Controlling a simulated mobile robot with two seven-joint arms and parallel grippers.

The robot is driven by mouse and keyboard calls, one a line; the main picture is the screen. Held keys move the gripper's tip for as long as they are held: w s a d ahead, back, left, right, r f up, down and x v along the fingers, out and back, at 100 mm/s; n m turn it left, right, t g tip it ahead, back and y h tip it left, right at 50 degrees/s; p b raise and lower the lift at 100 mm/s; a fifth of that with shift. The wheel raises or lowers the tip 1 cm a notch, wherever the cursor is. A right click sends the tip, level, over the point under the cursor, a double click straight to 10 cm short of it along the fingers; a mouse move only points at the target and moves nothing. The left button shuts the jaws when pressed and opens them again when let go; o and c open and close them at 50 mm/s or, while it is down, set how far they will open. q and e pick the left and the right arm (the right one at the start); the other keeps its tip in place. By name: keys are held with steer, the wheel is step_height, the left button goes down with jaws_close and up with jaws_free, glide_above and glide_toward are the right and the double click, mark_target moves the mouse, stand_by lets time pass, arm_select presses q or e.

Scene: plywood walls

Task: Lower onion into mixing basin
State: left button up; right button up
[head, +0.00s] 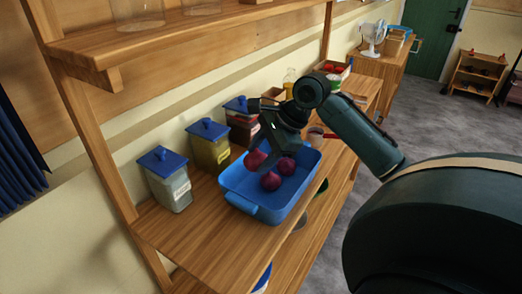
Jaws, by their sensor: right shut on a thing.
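A blue mixing basin (237,192) stands on the wooden counter. Two dark red onions, a front one (271,181) and a right one (286,166), are inside it. A third red onion (255,160) is at my right gripper (263,150), over the basin's back left part. The right gripper reaches in from the right and is shut on this onion. The fingertips are partly hidden, and I cannot tell whether the held onion touches the basin. My left gripper is not in view.
Several clear canisters with blue lids, such as the front one (168,181), stand along the wall behind the basin. A shelf (190,38) hangs above. Bare counter (180,228) lies left of the basin. A white fan (372,38) stands far back.

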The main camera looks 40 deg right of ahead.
step_height(320, 180, down, 6)
stand_by(1.0)
steer(key=shift+f+b, duration=0.3)
steer(key=shift+f, duration=2.6)
stand_by(1.5)
stand_by(0.3)
steer(key=o, duration=1.3)
steer(key=v, duration=1.3)
steer(key=shift+r, duration=0.15)
